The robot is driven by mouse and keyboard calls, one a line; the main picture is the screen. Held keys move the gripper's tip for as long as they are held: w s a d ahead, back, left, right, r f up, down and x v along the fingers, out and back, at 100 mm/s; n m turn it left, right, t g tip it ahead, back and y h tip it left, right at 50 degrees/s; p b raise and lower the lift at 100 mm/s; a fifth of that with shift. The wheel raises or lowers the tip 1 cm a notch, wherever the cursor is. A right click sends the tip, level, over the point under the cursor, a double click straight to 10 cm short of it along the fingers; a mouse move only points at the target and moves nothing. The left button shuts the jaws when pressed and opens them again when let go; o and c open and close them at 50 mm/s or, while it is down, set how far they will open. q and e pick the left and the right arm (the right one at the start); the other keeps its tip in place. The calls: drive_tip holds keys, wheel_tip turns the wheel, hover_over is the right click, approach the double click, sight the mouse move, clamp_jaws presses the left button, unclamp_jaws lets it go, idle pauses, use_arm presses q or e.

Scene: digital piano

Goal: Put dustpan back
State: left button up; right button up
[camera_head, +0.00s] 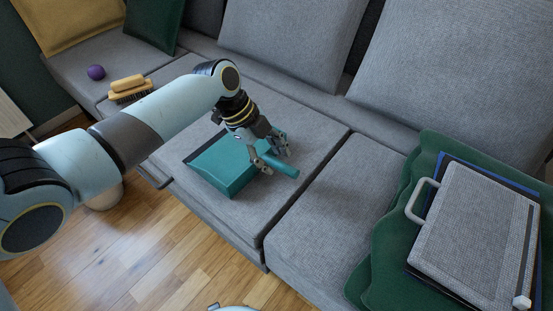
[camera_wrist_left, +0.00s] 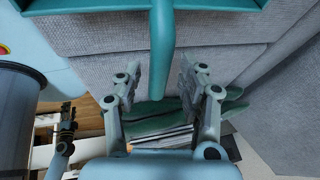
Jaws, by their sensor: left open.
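The teal dustpan (camera_head: 222,167) lies on the grey sofa seat in the head view, its handle (camera_head: 287,169) pointing right. My left gripper (camera_head: 278,160) is above the handle with its fingers spread. In the left wrist view the dustpan's handle (camera_wrist_left: 161,45) comes down from the top between the two open fingers of my left gripper (camera_wrist_left: 160,75). A gap shows on both sides of the handle there. A dark jointed part that looks like my right gripper (camera_wrist_left: 64,130) shows at the left of the wrist view; its jaws are unclear.
A yellow-handled brush (camera_head: 129,88) and a purple ball (camera_head: 96,72) lie on the seat at the far left. The wooden floor (camera_head: 185,255) in front is mostly clear.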

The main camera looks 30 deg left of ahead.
use_arm(q)
drive_tip(key=p+v, duration=0.3)
drive_tip(key=v, duration=0.6)
drive_tip(key=shift+r, duration=0.2)
use_arm(e)
drive_tip(key=shift+s+a+r, duration=0.4)
drive_tip(key=shift+a+r, duration=0.05)
drive_tip(key=shift+r, duration=0.15)
drive_tip(key=shift+s+a+r, duration=0.4)
drive_tip(key=shift+r, duration=0.15)
use_arm(q)
drive_tip(key=shift+a, duration=0.1)
drive_tip(key=s+f+n+y+p, duration=0.1)
drive_tip(key=s+f+n, duration=0.5)
drive_tip(key=s, duration=0.8)
drive_tip(key=s+a+f+n+g+y+p, duration=0.1)
drive_tip(key=s+f+n+y+p, duration=0.1)
drive_tip(key=s+f+n, duration=0.4)
drive_tip(key=s+f+n+g+y+p, duration=0.1)
drive_tip(key=s+f+n, duration=0.5)
drive_tip(key=s+f, duration=0.8)
drive_tip(key=s+y+p, duration=0.1)
drive_tip(key=s, duration=0.8)
drive_tip(key=shift+a+f, duration=0.2)
drive_tip(key=shift+f, duration=0.15)
use_arm(e)
drive_tip(key=r, duration=0.2)
drive_tip(key=a+r, duration=0.1)
drive_tip(key=r, duration=0.1)
drive_tip(key=shift+r, duration=0.3)
